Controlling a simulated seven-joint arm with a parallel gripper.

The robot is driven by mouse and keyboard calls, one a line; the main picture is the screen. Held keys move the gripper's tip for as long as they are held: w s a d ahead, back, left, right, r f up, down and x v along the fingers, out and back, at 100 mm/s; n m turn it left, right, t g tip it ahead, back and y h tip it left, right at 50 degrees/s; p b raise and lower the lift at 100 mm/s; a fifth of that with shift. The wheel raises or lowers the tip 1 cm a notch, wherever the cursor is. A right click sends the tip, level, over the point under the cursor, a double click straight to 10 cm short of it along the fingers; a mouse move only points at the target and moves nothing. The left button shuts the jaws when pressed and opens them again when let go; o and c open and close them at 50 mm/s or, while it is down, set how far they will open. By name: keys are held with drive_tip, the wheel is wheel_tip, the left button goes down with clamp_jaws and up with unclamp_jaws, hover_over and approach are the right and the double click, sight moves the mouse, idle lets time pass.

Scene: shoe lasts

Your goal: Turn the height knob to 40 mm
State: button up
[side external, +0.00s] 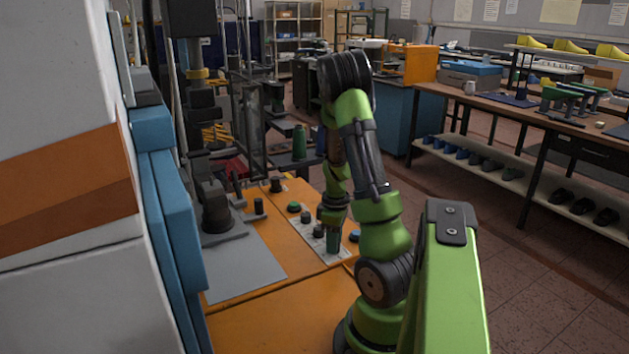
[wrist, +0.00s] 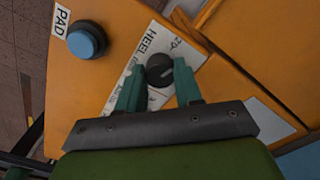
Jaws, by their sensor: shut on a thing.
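A pale line on the knob points to the right of the picture. A "20" shows on the scale above it; other scale numbers are hidden or too small to read. My gripper (wrist: 160,76) has one teal finger on each side of the knob and is shut on it. In the side external view my gripper (side external: 333,242) reaches down to the orange panel, and the held knob is hidden there.
A blue button (wrist: 87,40) labelled "PAD" is left of the knob. A grey sheet (side external: 244,268) lies on the orange panel (side external: 290,318).

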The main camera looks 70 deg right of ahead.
drive_tip(key=m, duration=0.4)
drive_tip(key=shift+m, duration=0.3)
drive_tip(key=m, duration=0.3)
drive_tip(key=shift+m, duration=0.4)
drive_tip(key=m, duration=1.2)
drive_tip(key=shift+w+m, duration=0.1)
drive_tip(key=shift+m, duration=0.2)
drive_tip(key=m, duration=0.3)
drive_tip(key=shift+m, duration=0.4)
drive_tip(key=m, duration=0.4)
drive_tip(key=shift+m, duration=2)
